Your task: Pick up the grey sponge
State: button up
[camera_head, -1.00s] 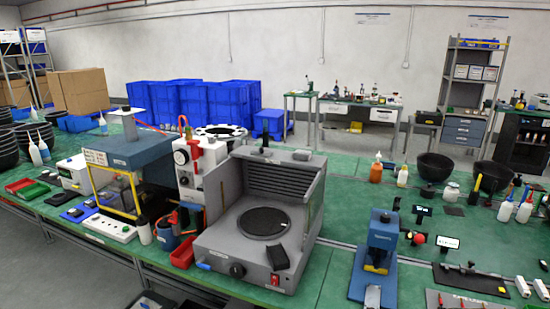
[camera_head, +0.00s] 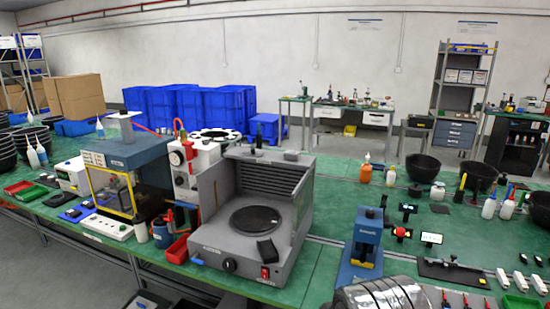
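I cannot pick out a grey sponge with certainty. A small grey block (camera_head: 291,155) lies on the top right edge of the grey bench machine (camera_head: 215,245) and may be it. A darker block (camera_head: 266,249) rests at the front of the same machine, beside its round black plate (camera_head: 255,220). My gripper is not in view. A silvery rounded part at the bottom edge, right of centre, looks like my own arm.
The green bench (camera_head: 315,265) is crowded. A blue press (camera_head: 367,235) stands right of the grey machine, with a narrow clear strip between them. Bottles (camera_head: 489,207) and black bowls (camera_head: 424,167) stand further right. A red tray (camera_head: 177,249) sits left of the machine.

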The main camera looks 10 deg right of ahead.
aim_at(291, 156)
jog(key=z, duration=0.05)
jog(key=i, duration=1)
jog(key=u, duration=0.1)
